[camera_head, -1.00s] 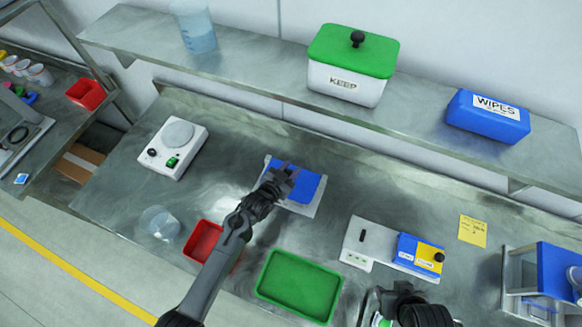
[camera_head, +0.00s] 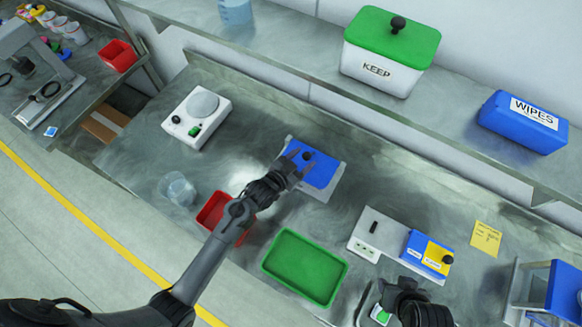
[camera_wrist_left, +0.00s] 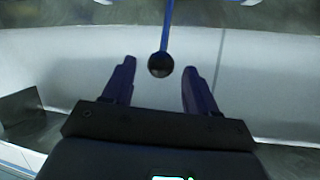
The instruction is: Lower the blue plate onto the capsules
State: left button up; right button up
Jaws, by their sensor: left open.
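The blue plate (camera_head: 322,172) lies over a pale grey base (camera_head: 331,188) in the middle of the bench, with a dark round knob (camera_head: 307,155) on it. Capsules cannot be made out; the plate and my gripper cover that area. My left gripper (camera_head: 297,163) is open at the plate's left side, close to the knob. In the left wrist view, a dark round knob (camera_wrist_left: 160,65) on a blue stem shows between the open, spread fingers, apart from both. My right gripper (camera_head: 405,300) is at the bottom right, its fingers unclear.
A green tray (camera_head: 304,268) and a red bin (camera_head: 222,215) stand in front of the plate. A clear cup (camera_head: 178,188) and a white scale (camera_head: 196,118) are to the left. A white and blue device (camera_head: 400,245) stands to the right. A shelf overhangs the back.

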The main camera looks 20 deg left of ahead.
pick_arm(q)
jog(key=v, duration=0.6)
jog(key=shift+s, duration=0.1)
dwell(0.3)
